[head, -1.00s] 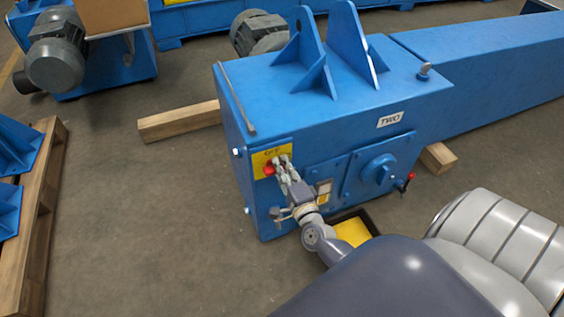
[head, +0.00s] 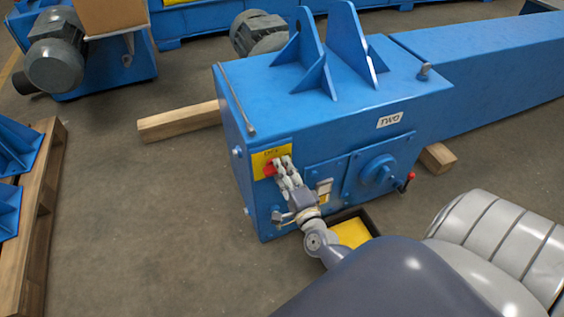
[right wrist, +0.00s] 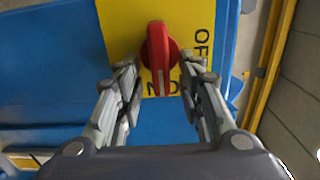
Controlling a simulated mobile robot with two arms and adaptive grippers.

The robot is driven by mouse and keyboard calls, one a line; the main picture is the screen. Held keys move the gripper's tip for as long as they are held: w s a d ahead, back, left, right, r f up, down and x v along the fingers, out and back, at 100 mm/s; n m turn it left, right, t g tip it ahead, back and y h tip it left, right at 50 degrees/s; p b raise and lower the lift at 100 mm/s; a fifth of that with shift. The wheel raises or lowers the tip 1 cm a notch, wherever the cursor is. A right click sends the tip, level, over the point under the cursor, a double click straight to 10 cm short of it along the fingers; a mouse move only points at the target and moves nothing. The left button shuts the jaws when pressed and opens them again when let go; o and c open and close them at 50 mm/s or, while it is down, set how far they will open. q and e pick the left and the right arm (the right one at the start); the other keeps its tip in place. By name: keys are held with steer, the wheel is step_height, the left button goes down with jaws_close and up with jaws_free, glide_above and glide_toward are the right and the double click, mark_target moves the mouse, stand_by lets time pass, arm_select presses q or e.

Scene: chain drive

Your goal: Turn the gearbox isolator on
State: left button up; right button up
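The isolator is a red knob (right wrist: 160,55) on a yellow plate (right wrist: 112,18) marked OFF and ON. In the right wrist view, the knob's pale mark points down towards ON, and OFF is to the right. In the head view, the plate (head: 258,159) is on the blue gearbox housing's (head: 262,205) near face, with the knob (head: 268,170) partly hidden by my fingers. My right gripper (right wrist: 160,72) is open, one finger on each side of the knob, very close to it. It also shows in the head view (head: 280,164). My left gripper is out of view.
The housing is labelled TWO (head: 390,119). A round blue cover (head: 378,172) and a small red-tipped lever (head: 408,181) are to the plate's right. A black-edged yellow tray (head: 352,232) is below. A wooden pallet (head: 40,190) stands left, with clear floor between.

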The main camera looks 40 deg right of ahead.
steer(key=v, duration=1)
steer(key=shift+s, duration=0.3)
steer(key=shift+a, duration=0.2)
